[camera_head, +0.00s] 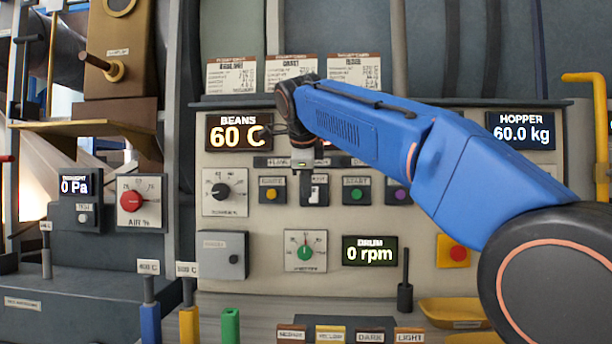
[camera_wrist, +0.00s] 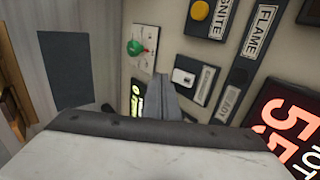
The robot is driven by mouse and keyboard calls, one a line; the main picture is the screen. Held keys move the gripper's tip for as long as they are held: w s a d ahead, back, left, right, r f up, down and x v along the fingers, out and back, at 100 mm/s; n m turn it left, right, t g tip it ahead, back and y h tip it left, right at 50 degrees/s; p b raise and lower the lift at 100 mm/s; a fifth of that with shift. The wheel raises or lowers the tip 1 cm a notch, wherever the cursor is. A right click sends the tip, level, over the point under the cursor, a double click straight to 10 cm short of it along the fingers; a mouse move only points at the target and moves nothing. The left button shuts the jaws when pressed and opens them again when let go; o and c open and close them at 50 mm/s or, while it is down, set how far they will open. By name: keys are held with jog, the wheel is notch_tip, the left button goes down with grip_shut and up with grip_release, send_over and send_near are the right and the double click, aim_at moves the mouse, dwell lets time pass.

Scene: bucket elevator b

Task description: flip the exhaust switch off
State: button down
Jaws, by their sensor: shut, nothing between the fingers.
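A small white switch (camera_head: 316,190) sits on the cream control panel between a yellow button and a green button. It also shows in the wrist view (camera_wrist: 183,77), beside a label too blurred to read surely; I take it to be the exhaust switch. Its lever position cannot be told. My gripper (camera_head: 306,192) hangs in front of the panel at this switch, overlapping its left side in the head view. In the wrist view its fingers (camera_wrist: 163,88) are together and empty, just left of the switch. Whether they touch it cannot be told.
The yellow ignite button (camera_head: 271,194) and green start button (camera_head: 356,194) flank the switch closely. A green knob (camera_head: 305,251) lies below, and a black dial (camera_head: 217,190) to the left. My blue arm covers part of the panel's upper right.

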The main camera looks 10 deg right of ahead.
aim_at(309, 203)
jog(key=shift+w+d+f, duration=0.3)
jog(key=shift+w+f, duration=0.05)
jog(key=shift+w, duration=0.5)
jog(key=shift+w+d+f, duration=0.3)
jog(key=shift+w+f, duration=0.1)
jog(key=shift+w, duration=0.5)
jog(key=shift+w+d+f, duration=0.3)
jog(key=shift+w+f, duration=0.05)
jog(key=shift+w, duration=0.5)
jog(key=shift+f, duration=0.1)
jog(key=shift+w+f+t+h, duration=0.15)
jog(key=shift+t+h, duration=0.05)
jog(key=shift+t, duration=0.4)
jog(key=shift+w+f+t+h, duration=0.1)
jog(key=shift+f+t+h, duration=0.1)
jog(key=shift+t, duration=0.4)
jog(key=shift+w+f, duration=0.1)
jog(key=shift+f, duration=0.1)
